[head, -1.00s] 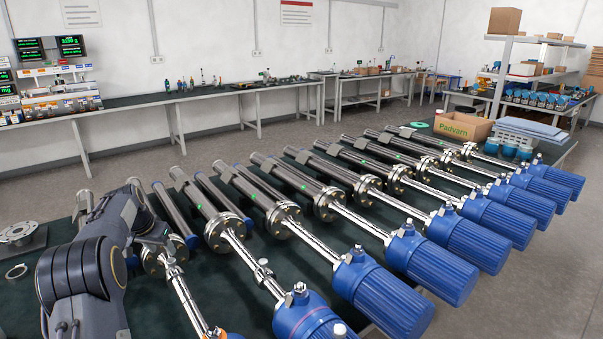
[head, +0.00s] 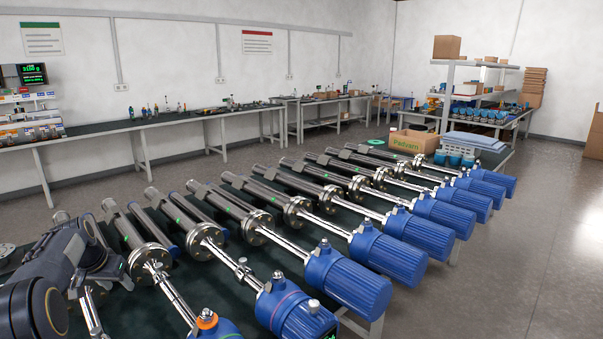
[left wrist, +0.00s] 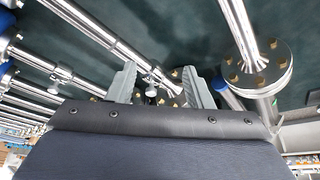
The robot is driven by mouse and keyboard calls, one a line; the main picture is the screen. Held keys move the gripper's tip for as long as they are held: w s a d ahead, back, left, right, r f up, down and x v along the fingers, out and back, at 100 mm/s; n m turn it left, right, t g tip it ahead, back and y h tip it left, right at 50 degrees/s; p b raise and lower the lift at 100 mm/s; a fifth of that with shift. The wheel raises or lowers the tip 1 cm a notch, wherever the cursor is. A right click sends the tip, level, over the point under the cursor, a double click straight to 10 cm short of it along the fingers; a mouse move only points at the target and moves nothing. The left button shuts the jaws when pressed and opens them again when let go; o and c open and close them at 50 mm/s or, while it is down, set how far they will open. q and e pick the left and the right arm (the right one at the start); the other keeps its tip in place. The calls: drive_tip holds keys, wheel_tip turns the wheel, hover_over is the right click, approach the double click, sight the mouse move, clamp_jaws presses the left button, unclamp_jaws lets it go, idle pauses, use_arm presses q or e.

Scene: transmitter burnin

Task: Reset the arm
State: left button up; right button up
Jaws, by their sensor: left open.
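My left arm (head: 62,262) comes in from the left in the head view, over the near left end of a dark green table. My left gripper (left wrist: 162,88) shows in the left wrist view with its two grey fingers apart. It looks empty; a thin metal fitting shows between the fingers, and I cannot tell how far beyond them it lies. In the head view the fingertips are hard to make out against the arm and flanges. My right arm and gripper are in neither view.
Several transmitters with steel tubes, round flanges and blue housings (head: 345,280) lie in a row on the table, close by my left arm. A cardboard box (head: 417,143) stands at the far end. Grey floor (head: 530,240) is clear at right.

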use_arm(q)
drive_tip(key=s+d+r+h, duration=0.1)
drive_tip(key=s+d+r, duration=0.2)
drive_tip(key=s+d, duration=0.35)
drive_tip(key=s+d+r+n+t+h, duration=0.1)
drive_tip(key=s+d+r, duration=0.2)
drive_tip(key=s+d, duration=0.3)
drive_tip(key=s+d+r+h, duration=0.1)
drive_tip(key=s+d+r, duration=0.2)
drive_tip(key=s+d, duration=0.3)
drive_tip(key=s+d+f, duration=0.3)
drive_tip(key=s+d, duration=0.4)
drive_tip(key=s, duration=0.1)
drive_tip(key=s+d+f+h, duration=0.1)
drive_tip(key=s+d+f, duration=0.3)
drive_tip(key=s+d, duration=0.3)
drive_tip(key=shift+s+d+f+m, duration=0.15)
drive_tip(key=shift+s+m, duration=0.15)
drive_tip(key=shift+s, duration=0.15)
